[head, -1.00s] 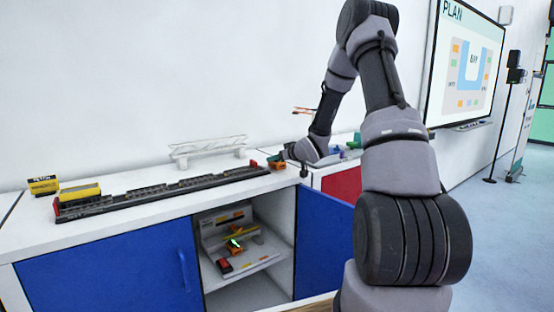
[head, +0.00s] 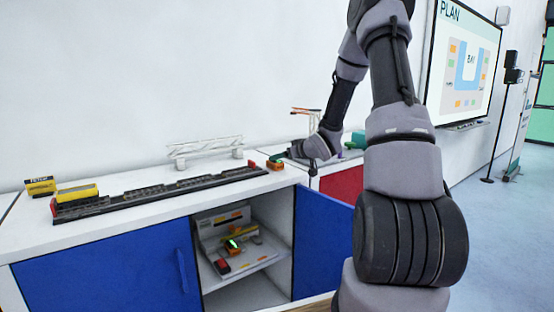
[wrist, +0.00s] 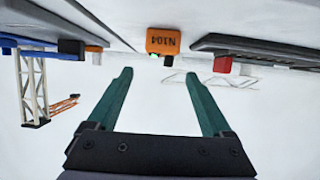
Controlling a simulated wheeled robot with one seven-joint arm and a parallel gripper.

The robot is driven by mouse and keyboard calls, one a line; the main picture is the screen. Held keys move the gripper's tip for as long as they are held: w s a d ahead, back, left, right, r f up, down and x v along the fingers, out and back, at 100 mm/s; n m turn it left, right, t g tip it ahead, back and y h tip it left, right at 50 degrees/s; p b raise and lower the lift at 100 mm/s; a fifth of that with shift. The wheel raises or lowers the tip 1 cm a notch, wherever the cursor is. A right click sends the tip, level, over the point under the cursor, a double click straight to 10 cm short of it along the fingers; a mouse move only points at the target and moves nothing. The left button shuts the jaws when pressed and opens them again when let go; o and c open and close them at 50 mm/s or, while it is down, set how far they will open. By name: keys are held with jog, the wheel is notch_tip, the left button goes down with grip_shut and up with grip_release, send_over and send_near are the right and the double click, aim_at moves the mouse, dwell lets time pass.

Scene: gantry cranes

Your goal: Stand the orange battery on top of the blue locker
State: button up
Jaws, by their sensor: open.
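An orange block (head: 274,165), which I take for the battery, sits on the white top at the right end of the blue-doored locker (head: 105,275). In the wrist view the orange block (wrist: 163,41) shows dark, inverted lettering that seems to read N104. My gripper (head: 281,157) is just beside and slightly above the block in the head view. In the wrist view my gripper (wrist: 158,76) is open, with two green fingers apart and nothing between them. The block lies just beyond the fingertips, roughly centred on their gap.
A dark rail (head: 165,190) with a red end runs along the top, with a white gantry (head: 207,147) behind. Yellow blocks (head: 78,193) stand at the left. The right blue door (head: 322,240) hangs open. A red-fronted unit (head: 342,183) stands at the right.

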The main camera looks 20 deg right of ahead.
jog(key=v, duration=0.6)
jog(key=shift+r, duration=0.1)
jog(key=s+r+m+g+h, duration=0.2)
jog(key=s+r+m+h, duration=0.3)
jog(key=s+r, duration=0.6)
jog(key=s+a+r+m+g+y, duration=0.1)
jog(key=s+a+r, duration=0.1)
jog(key=s, duration=0.5)
jog(key=s+a+r+m+g+y, duration=0.1)
jog(key=s+a+r, duration=0.1)
jog(key=s+a, duration=0.2)
jog(key=s+a+r+g+y, duration=0.1)
jog(key=s+a+r, duration=0.1)
jog(key=s, duration=0.9)
jog(key=shift+a+r+m+g, duration=0.25)
jog(key=shift+a+m+g, duration=0.15)
jog(key=shift+a, duration=0.3)
jog(key=shift+c, duration=0.3)
